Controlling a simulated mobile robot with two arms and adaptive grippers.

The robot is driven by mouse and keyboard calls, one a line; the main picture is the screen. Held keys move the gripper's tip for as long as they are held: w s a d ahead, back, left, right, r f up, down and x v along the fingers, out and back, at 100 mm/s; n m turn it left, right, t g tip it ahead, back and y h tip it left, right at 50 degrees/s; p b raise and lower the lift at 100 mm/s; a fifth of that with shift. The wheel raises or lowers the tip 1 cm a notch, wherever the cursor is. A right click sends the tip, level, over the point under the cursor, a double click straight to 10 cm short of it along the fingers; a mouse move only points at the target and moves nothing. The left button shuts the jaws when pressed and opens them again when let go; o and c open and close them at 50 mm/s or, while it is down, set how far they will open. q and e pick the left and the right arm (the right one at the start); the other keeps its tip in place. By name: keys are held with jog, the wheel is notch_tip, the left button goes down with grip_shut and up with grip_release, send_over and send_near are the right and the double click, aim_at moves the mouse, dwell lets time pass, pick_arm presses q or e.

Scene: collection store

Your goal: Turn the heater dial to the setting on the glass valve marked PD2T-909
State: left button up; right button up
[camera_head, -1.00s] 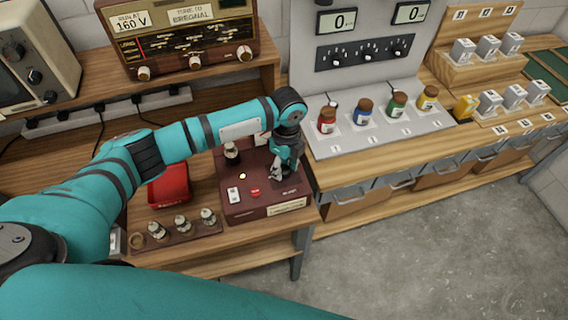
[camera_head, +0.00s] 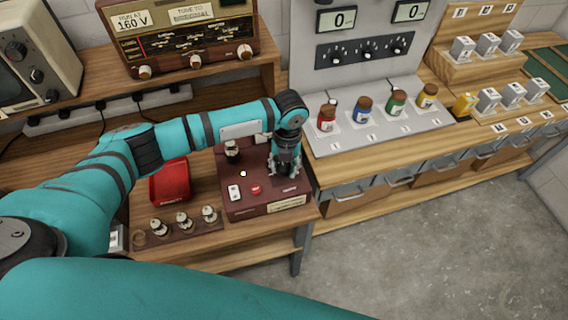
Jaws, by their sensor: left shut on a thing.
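A maroon tester box (camera_head: 235,208) stands on the wooden bench, with a white switch, a red button and a small lamp (camera_head: 243,174) on top. A glass valve (camera_head: 232,151) stands upright at its back left. My left gripper (camera_head: 285,171) points down onto the right part of the box top. It is shut on what appears to be the heater dial, which the fingers hide. Several more valves stand in a wooden rack (camera_head: 171,237) in front of the red tray. The valve markings and dial scale are too small to read. My right gripper is not in view.
A red tray (camera_head: 170,184) lies left of the box. A radio (camera_head: 187,42) stands on the shelf behind. Coloured jars (camera_head: 363,111) stand on a grey panel to the right, with white blocks (camera_head: 489,99) beyond. The floor at the lower right is clear.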

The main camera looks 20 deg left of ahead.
aim_at(285, 169)
pick_arm(q)
jog(key=m, duration=0.3)
jog(key=shift+m, duration=2.1)
jog(key=shift+a, duration=0.1)
jog(key=o, duration=1.1)
jog(key=shift+s, duration=0.1)
jog(key=shift+o, duration=0.2)
notch_tip(285, 169, up, 12)
jog(key=shift+d, duration=0.35)
